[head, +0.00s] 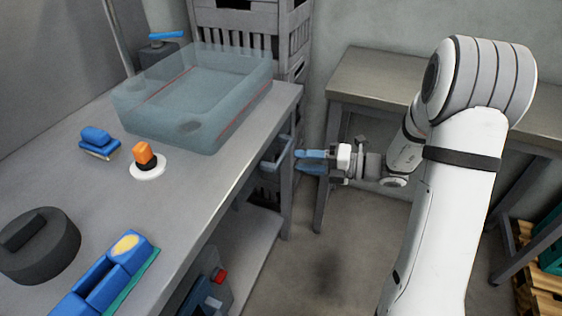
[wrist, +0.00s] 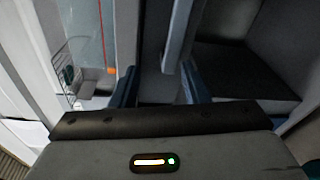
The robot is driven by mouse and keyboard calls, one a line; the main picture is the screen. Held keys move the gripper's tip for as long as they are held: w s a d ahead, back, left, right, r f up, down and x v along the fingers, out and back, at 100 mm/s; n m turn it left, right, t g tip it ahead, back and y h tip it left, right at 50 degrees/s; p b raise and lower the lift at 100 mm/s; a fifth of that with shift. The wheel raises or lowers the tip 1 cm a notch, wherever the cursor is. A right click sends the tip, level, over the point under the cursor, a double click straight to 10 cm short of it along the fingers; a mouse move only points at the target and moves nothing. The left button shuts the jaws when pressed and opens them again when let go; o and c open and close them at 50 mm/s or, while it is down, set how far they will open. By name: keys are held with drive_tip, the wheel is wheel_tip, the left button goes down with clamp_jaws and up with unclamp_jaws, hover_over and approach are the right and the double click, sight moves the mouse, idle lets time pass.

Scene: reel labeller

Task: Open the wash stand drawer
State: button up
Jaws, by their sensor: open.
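The wash stand (head: 215,160) is a grey metal bench along the left of the head view. A grey bar handle (head: 277,153) sticks out from its side, just under the top near the far corner. The drawer front is seen too edge-on to tell how far it is open. My gripper (head: 297,161) has blue fingers, open and pointing at the handle, close to its right end. In the wrist view the two blue fingers (wrist: 160,88) stand apart, and a grey bar (wrist: 178,35) runs down between them. I cannot tell whether they touch it.
A translucent tub (head: 190,100) stands on the bench top, with an orange-and-black knob (head: 145,157), blue items and a dark round block (head: 38,245) nearer. A second table (head: 375,85) stands behind my arm. Grey crates (head: 255,35) are stacked at the back. Open floor lies between.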

sight(287, 154)
drive_tip(key=w+a+m, duration=0.1)
drive_tip(key=w+a, duration=0.1)
drive_tip(key=w+a+f+m+t+b, duration=0.1)
drive_tip(key=a, duration=0.1)
drive_tip(key=w+a+f+m+t+b, duration=0.1)
drive_tip(key=w+a+m, duration=0.1)
drive_tip(key=shift+w+f, duration=0.2)
drive_tip(key=shift+w, duration=0.1)
drive_tip(key=shift+d, duration=0.1)
clamp_jaws()
idle(0.4)
